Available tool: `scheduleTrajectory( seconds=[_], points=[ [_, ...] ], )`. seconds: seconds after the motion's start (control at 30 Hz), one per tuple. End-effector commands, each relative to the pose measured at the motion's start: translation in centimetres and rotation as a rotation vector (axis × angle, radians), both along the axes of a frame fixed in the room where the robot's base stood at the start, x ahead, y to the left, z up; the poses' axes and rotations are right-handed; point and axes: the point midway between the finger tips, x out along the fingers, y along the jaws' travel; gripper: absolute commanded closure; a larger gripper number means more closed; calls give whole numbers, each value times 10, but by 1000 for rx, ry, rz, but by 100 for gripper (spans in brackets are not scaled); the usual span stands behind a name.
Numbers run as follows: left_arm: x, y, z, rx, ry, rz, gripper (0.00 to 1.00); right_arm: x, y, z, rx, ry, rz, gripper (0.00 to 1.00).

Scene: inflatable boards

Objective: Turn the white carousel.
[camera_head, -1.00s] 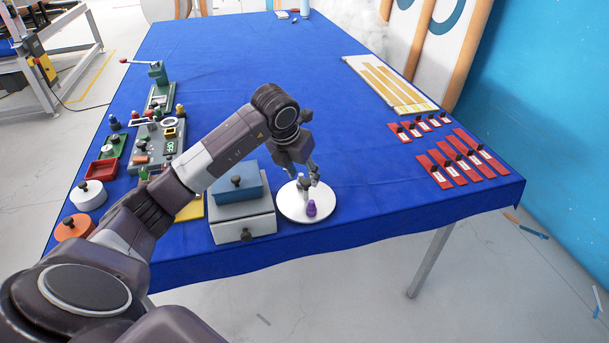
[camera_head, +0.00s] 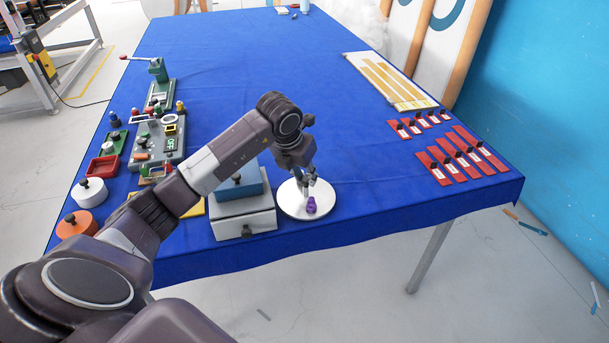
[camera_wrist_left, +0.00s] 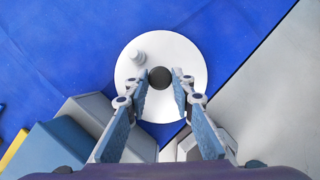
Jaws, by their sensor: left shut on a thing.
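The white carousel (camera_head: 291,211) is a round white disc lying on the blue-covered table near its front edge. In the left wrist view the carousel (camera_wrist_left: 188,55) has a dark round knob (camera_wrist_left: 160,77) near its middle and a pale stepped piece (camera_wrist_left: 138,57) towards its upper left. A purple piece (camera_head: 311,206) stands at the front of the disc in the head view. My left gripper (camera_head: 308,181) is over the disc, pointing down. In the left wrist view its fingertips (camera_wrist_left: 161,76) are shut on the dark knob. My right gripper is out of view.
A grey box with a drawer (camera_head: 244,218) and a blue box (camera_head: 237,184) on top stand close left of the carousel. Several red pieces (camera_head: 460,157) lie at the right. A green-grey panel (camera_head: 158,140) is at the left. The table's middle is clear.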

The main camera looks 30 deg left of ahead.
Motion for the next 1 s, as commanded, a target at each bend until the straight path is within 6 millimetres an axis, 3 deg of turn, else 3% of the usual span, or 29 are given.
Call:
scheduleTrajectory(
  seconds=[0.47,1.0],
  points=[
    [0,2,0,1,-2,-42,100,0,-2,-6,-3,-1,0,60],
    [1,4,0,2,-3,-285,100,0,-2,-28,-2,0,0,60]
  ],
)
